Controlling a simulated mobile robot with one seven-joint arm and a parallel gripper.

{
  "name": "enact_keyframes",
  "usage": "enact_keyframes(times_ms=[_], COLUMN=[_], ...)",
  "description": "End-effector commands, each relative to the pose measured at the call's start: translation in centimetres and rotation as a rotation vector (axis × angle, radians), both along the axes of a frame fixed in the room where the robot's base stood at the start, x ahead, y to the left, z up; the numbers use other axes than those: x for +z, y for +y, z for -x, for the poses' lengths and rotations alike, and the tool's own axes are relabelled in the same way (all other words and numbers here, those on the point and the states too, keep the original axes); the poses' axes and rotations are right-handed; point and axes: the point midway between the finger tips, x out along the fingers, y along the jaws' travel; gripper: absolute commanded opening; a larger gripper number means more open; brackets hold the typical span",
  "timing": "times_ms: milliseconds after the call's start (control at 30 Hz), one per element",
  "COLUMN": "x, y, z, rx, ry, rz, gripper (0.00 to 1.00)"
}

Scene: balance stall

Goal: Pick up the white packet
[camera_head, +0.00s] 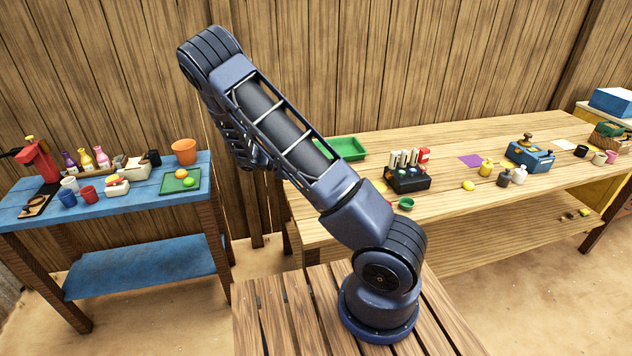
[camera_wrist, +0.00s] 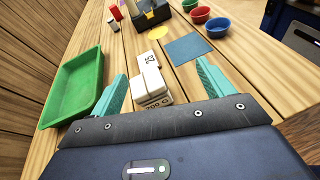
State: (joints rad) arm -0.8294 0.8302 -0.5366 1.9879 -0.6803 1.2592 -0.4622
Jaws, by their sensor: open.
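In the wrist view, my gripper (camera_wrist: 162,70) is open, with one teal finger on each side of a small group of white blocky items on the wooden table. The nearer white packet (camera_wrist: 153,84) lies between the fingers, with a "700 G" marking at its lower edge. Another white piece (camera_wrist: 149,60) with a dark marking adjoins it on the far side. I cannot tell whether they are separate packets. Neither finger visibly touches them. In the head view, my arm hides my gripper and these white items.
A green tray (camera_wrist: 52,97) stands close to the left finger; it also shows in the head view (camera_head: 350,157). A blue square (camera_wrist: 188,48), a yellow disc (camera_wrist: 158,31), and red and blue bowls (camera_wrist: 218,27) lie beyond. A blue side table (camera_head: 150,186) stands at left.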

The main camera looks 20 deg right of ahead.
Motion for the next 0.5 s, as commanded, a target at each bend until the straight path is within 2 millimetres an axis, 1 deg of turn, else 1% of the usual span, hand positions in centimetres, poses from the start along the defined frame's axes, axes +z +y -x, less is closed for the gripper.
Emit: enact_keyframes(times_ms=[33,200,367,500], x=[-0.9,-3.0,-4.4,-5.0], y=[0.5,1.8,2.7,3.2], z=[-0.4,-1.7,-2.6,-3.0], rx=[0.029,0.112,0.172,0.199], ry=[0.021,0.08,0.12,0.137], rz=[0.04,0.159,0.247,0.288], gripper=[0.8,0.8,0.8,0.8])
